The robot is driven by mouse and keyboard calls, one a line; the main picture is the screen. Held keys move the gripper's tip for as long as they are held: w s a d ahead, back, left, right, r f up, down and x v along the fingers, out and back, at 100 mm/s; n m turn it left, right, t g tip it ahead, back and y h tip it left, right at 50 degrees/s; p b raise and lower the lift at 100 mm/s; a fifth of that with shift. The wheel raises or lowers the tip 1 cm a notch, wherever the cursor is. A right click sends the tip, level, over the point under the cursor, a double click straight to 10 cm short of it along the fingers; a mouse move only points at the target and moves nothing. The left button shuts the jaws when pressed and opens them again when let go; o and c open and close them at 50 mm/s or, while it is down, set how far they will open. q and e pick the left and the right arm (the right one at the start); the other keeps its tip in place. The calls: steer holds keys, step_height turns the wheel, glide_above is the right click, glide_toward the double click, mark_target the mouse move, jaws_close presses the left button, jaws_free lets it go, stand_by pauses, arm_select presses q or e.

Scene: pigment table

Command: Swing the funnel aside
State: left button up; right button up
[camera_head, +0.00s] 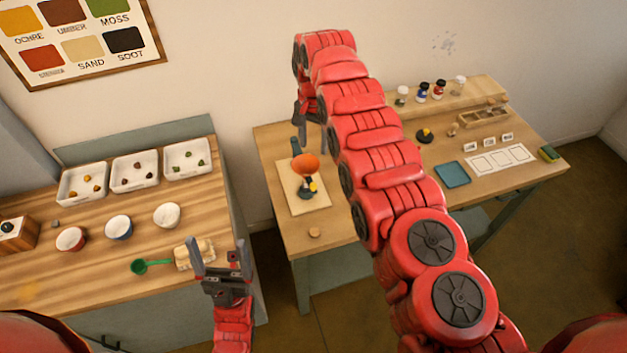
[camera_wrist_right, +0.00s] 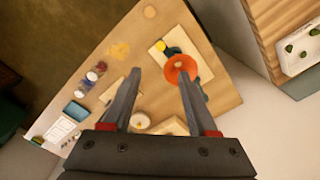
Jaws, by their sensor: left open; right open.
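The orange funnel (camera_head: 306,166) is above a small dark stand on a pale board (camera_head: 292,196) on the right-hand table. A yellow item sits beside the stand. In the right wrist view the funnel (camera_wrist_right: 176,66) lies beyond the fingers, close to the right fingertip in the picture. My right gripper (camera_head: 309,128) is open and empty, near the funnel, above it in the picture; whether it touches cannot be told. Its open fingers also show in the wrist view (camera_wrist_right: 158,76). My left gripper (camera_head: 219,248) is open and empty by the left table's right edge.
The left table holds white trays (camera_head: 135,171), bowls (camera_head: 119,228), a green scoop (camera_head: 150,266) and a pale block (camera_head: 194,254). The right table holds jars (camera_head: 438,90), a blue tray (camera_head: 453,174) and cards. A gap separates the tables.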

mark_target(313, 185)
step_height(313, 185, down, 14)
steer(key=b, duration=1.4)
steer(key=shift+f+b, duration=0.2)
steer(key=shift+b, duration=0.15)
steer(key=shift+f+p, duration=0.3)
steer(key=shift+f, duration=0.7)
steer(key=shift+r, duration=0.1)
steer(key=shift+c, duration=0.5)
jaws_close()
steer(key=shift+w, duration=0.1)
